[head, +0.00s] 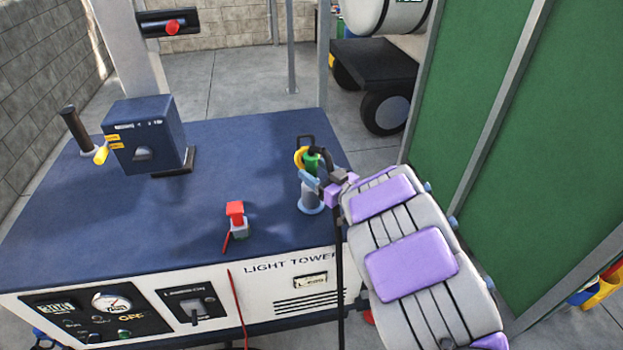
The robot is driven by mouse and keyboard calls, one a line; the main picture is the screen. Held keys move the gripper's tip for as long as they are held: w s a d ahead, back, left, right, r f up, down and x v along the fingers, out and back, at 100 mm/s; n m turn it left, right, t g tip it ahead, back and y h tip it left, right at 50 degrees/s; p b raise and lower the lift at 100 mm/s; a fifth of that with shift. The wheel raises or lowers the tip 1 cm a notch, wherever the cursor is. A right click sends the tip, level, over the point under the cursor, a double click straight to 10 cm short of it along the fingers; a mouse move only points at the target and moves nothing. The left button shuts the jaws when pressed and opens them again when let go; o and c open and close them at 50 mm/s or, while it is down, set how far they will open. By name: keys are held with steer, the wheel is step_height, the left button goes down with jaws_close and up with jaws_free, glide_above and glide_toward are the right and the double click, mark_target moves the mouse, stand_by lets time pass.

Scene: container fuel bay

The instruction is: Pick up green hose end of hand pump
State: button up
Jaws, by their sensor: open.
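The hand pump (311,198) stands upright on the blue top of the light tower cabinet, near its right edge. It has a grey body on a light blue round base. A green hose end (311,162) shows at its top, with a yellow ring at its left and a dark curved piece at its right. My gripper (320,183) is open, right beside the pump's upper part and just below the green end. Parts of the gripper and pump overlap in this view, so I cannot tell whether they touch.
The light tower cabinet's blue top (230,140) is largely clear. It carries a red-topped switch (236,218) at the front and a dark blue box (146,135) at the left. A black hose (339,270) hangs down the front. A green container wall (555,150) stands close on the right.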

steer(key=shift+x, duration=1.25)
steer(key=shift+s, duration=0.1)
steer(key=shift+c, duration=0.3)
steer(key=c, duration=0.3)
jaws_close()
step_height(320, 180, up, 10)
steer(key=p, duration=0.3)
